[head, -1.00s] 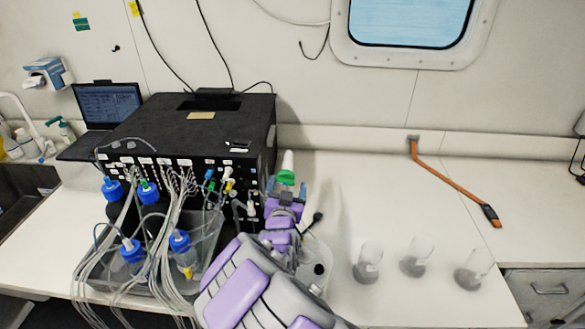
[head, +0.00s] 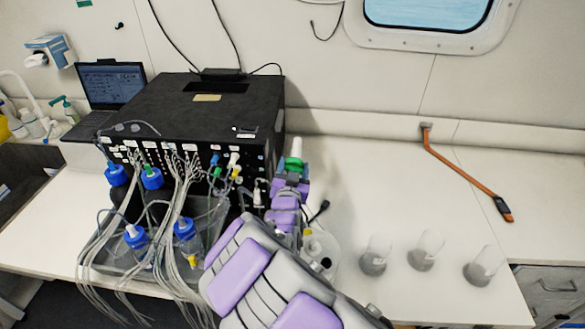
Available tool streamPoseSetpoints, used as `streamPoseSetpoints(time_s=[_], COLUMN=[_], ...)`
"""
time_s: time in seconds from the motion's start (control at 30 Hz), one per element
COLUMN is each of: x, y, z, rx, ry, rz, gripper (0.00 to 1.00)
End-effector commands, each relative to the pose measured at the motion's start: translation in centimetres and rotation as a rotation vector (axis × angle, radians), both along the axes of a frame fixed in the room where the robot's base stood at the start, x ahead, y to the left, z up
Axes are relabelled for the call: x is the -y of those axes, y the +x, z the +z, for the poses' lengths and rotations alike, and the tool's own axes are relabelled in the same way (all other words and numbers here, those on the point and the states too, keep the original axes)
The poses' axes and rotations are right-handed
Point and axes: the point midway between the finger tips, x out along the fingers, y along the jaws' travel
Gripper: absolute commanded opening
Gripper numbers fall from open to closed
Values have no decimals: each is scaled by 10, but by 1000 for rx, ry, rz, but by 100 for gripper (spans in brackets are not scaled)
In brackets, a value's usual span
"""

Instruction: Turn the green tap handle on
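A small green piece (head: 293,163) with a white upright part (head: 297,147) above it shows at the far end of my arm, just right of the black box. It looks like the green tap handle, but its shape is too small to be sure. My gripper (head: 291,178) is directly in front of it in the picture, and I cannot tell whether they touch. My purple and grey arm reaches up from the bottom and hides what lies below. The fingers are too small and overlapped to show whether they are open.
The black box (head: 205,110) stands left of my gripper, with many tubes and blue-capped bottles (head: 187,230) in a tray before it. A clear container (head: 322,250) stands right of my arm.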

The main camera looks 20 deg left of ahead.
Motion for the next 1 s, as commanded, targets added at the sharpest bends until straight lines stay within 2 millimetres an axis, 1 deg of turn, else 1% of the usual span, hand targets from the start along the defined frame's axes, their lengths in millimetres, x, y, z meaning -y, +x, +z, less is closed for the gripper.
streamPoseSetpoints(time_s=[0.03, 0.23, 0.43, 0.73, 1.0], x=[-3, -2, -2, -1, 0], y=[-1, -2, -2, -2, -2], z=[2, 3, 4, 4, 6], rx=[3, 6, 3, -25, -27], ry=[1, 3, 30, 144, 163], rz=[7, 8, 8, 7, 7], gripper=[48, 29, 29, 29, 29])
